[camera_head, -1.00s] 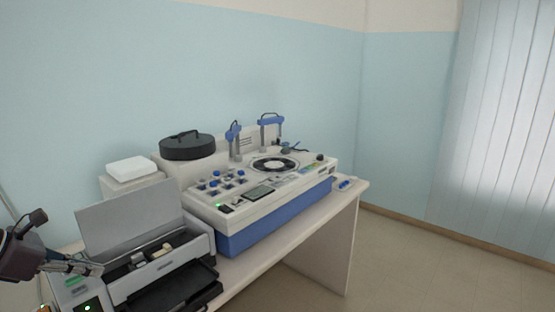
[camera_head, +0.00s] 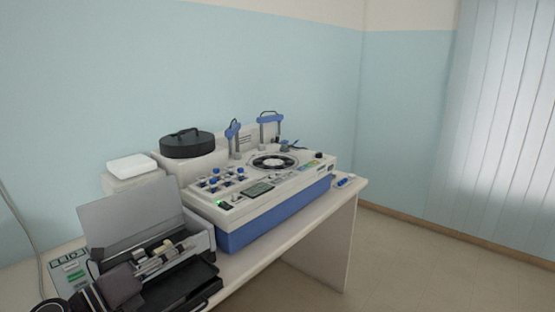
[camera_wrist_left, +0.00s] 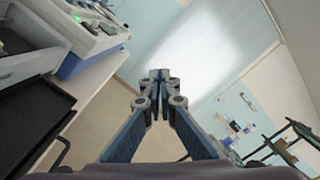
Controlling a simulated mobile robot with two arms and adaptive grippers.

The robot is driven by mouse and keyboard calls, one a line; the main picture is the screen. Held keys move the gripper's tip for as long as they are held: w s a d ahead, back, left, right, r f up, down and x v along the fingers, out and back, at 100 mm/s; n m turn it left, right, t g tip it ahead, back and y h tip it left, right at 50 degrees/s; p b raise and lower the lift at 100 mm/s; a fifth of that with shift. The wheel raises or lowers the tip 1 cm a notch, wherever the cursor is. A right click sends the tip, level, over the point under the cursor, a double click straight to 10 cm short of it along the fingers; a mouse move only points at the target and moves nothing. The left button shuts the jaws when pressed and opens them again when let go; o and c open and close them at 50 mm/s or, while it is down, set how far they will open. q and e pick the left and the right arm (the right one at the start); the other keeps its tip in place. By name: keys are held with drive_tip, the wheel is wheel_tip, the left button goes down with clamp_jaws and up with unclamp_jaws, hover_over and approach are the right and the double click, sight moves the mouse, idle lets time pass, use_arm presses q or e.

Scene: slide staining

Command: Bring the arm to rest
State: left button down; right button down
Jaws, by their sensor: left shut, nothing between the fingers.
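My left gripper (camera_head: 178,254) comes in at the lower left of the head view, in front of the grey device with a raised lid (camera_head: 135,215). Its fingers are shut with nothing between them. In the left wrist view the fingers (camera_wrist_left: 158,76) meet at their tips, with floor and wall beyond them. I cannot tell how far the gripper is from the device. My right gripper is in neither view.
The white and blue staining machine (camera_head: 275,208) stands on the table (camera_head: 322,235), with a black round lid (camera_head: 187,144) behind it. A black tray (camera_wrist_left: 30,105) shows in the left wrist view. Open floor (camera_head: 410,265) lies to the right.

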use_arm(q)
drive_tip(key=s+a+f+n+y, duration=0.35)
drive_tip(key=f+n+y, duration=0.4)
drive_tip(key=n, duration=0.45)
drive_tip(key=s+a+f+n+y, duration=0.35)
drive_tip(key=f+n+y, duration=0.25)
drive_tip(key=f+n, duration=0.5)
drive_tip(key=s+d+f+n+g+h, duration=0.1)
drive_tip(key=s+d+f+n+g, duration=0.25)
drive_tip(key=s, duration=0.55)
drive_tip(key=s+d+f+n+g, duration=0.1)
drive_tip(key=s+f+n+g, duration=0.25)
drive_tip(key=s+f, duration=0.4)
drive_tip(key=s+d+f+n+g+h, duration=0.1)
drive_tip(key=s+d+f+n+g, duration=0.25)
drive_tip(key=s, duration=0.65)
wheel_tip(320, 180, down, 27)
drive_tip(key=s+a+g, duration=0.1)
drive_tip(key=s+g, duration=0.1)
drive_tip(key=s, duration=0.1)
drive_tip(key=s+a+f+m, duration=0.1)
drive_tip(key=s+a+f, duration=0.2)
drive_tip(key=s+f, duration=1.2)
drive_tip(key=shift+s+g+b, duration=0.35)
drive_tip(key=shift+s+g, duration=0.1)
drive_tip(key=shift+s, duration=0.2)
drive_tip(key=shift+s+y, duration=0.1)
drive_tip(key=shift+y, duration=0.15)
